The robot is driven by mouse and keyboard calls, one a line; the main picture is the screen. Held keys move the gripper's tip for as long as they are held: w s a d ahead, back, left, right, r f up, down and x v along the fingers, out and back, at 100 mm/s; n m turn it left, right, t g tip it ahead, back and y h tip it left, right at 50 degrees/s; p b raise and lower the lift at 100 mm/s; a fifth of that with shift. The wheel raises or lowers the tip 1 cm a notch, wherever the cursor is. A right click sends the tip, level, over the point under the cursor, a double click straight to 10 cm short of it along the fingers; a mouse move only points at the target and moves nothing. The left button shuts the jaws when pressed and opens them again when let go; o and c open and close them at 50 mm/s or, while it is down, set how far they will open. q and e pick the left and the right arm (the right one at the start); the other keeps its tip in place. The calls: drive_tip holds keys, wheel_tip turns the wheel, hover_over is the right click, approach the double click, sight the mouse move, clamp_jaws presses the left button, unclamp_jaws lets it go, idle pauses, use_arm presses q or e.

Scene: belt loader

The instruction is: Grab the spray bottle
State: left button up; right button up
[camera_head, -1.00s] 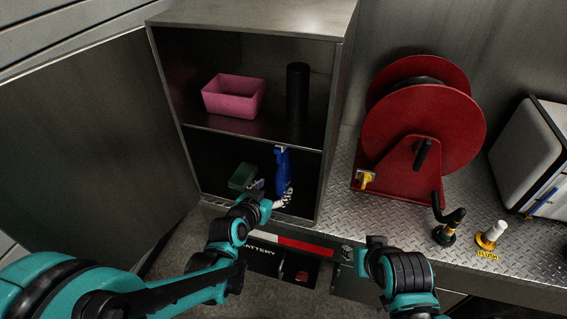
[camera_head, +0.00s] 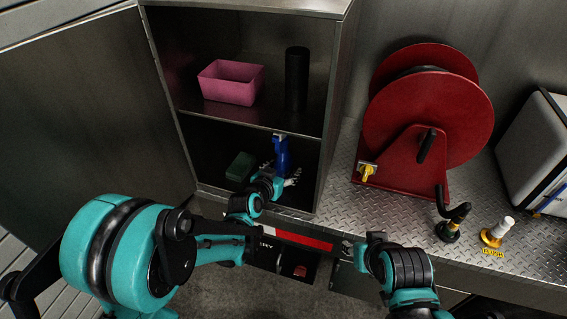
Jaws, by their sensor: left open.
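A blue spray bottle (camera_head: 282,153) with a pale top stands upright on the lower shelf of the open metal cabinet, toward its right side. My left gripper (camera_head: 288,179) is open at the cabinet's lower opening, with its fingers at the lower part of the bottle. The gripper and wrist hide the bottle's base, and I cannot tell whether the fingers touch it. My right arm comes in at the bottom right, in front of the counter. The right gripper's fingers (camera_head: 376,238) are not clear enough to read.
A green block-shaped item (camera_head: 240,166) lies left of the bottle. The upper shelf (camera_head: 262,123) above holds a pink bin (camera_head: 231,82) and a black cylinder (camera_head: 297,80). A red hose reel (camera_head: 428,120) stands on the tread-plate counter (camera_head: 345,203) to the right. The cabinet door stands open at left.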

use_arm(q)
clamp_jaws()
drive_tip(key=shift+r, duration=0.1)
